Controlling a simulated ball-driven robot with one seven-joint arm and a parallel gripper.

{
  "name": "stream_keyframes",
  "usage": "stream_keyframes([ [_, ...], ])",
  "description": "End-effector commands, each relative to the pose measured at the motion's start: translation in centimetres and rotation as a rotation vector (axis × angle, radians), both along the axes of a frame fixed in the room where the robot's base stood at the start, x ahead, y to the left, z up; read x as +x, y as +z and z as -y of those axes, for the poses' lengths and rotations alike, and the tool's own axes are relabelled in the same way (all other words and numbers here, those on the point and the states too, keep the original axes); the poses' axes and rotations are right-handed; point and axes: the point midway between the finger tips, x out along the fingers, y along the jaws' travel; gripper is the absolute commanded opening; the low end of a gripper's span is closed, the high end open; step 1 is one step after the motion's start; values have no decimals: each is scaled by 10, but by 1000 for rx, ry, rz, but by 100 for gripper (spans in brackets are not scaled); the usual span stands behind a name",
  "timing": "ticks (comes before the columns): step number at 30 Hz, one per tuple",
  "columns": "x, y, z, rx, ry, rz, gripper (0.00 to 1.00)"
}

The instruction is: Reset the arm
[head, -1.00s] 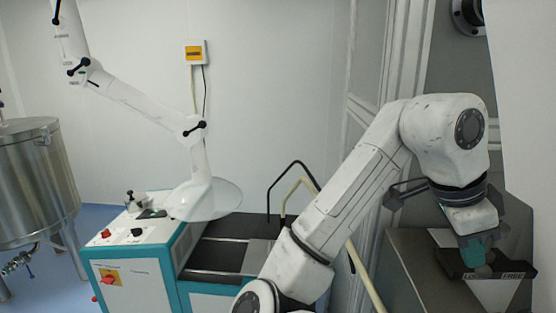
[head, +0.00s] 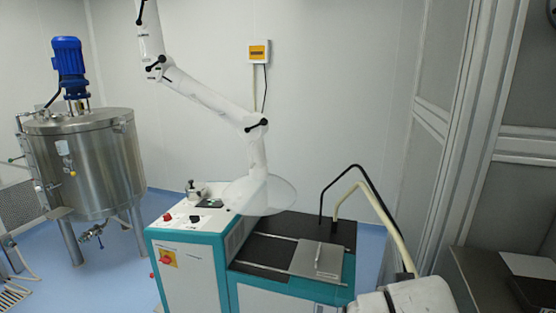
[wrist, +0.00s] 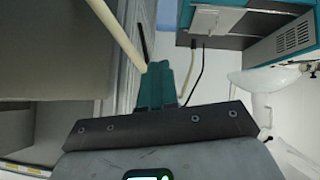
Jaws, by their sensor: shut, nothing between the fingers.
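My gripper (wrist: 157,85) shows in the wrist view, with its teal fingers closed together and nothing held between them. It points toward the upper part of that picture, in free air. In the head view only a white piece of my arm (head: 415,300) shows at the bottom right edge. My gripper and the rest of my arm are out of that view.
A white and teal machine (head: 190,270) with a dark top and metal plate stands at centre. Black and cream hoses (head: 375,205) rise beside it. A jointed white extraction arm (head: 200,90) hangs over it. A steel tank (head: 85,165) stands left. Blue floor is clear between them.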

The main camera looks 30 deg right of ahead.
Motion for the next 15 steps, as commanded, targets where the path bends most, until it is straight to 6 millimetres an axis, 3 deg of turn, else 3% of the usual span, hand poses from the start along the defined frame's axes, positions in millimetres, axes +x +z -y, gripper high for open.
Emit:
stream_keyframes([
  [1, 1, -26, -20, 24, 109, -49, 0],
  [6, -5, -98, -95, 140, 436, -161, 0],
  [14, -48, -169, -193, 338, 761, -257, 0],
  [15, -58, -193, -189, 354, 743, -294, 0],
])
